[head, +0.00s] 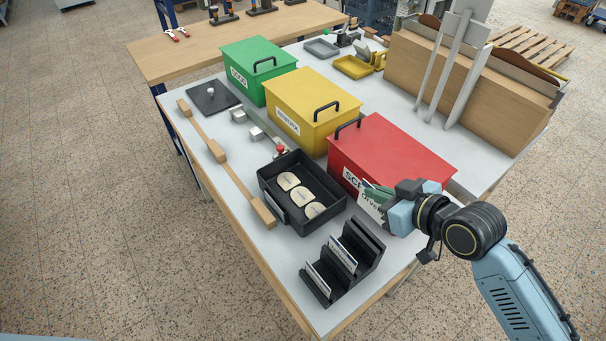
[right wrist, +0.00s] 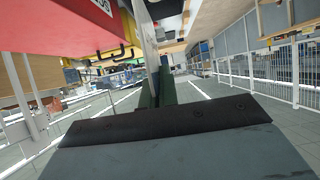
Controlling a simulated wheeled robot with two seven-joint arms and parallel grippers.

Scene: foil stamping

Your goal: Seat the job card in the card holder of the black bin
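The black bin (head: 263,178) is an open tray on the near table with several pale rounded pieces inside. A small card holder (head: 277,207) shows on its near-left wall; its details are too small to tell. My right gripper (head: 376,193) is beside the red bin, to the right of the black bin and above the table. It is shut on a white job card (head: 369,207) with dark lettering, held tilted. In the right wrist view the card (right wrist: 147,40) shows nearly edge-on between the green fingers (right wrist: 158,88). My left gripper is out of view.
A black stepped rack (head: 362,262) with several cards stands at the table's near corner. The red bin (head: 390,150), yellow bin (head: 318,95) and green bin (head: 255,60) line up behind. A wooden bar (head: 235,175) lies along the left edge.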

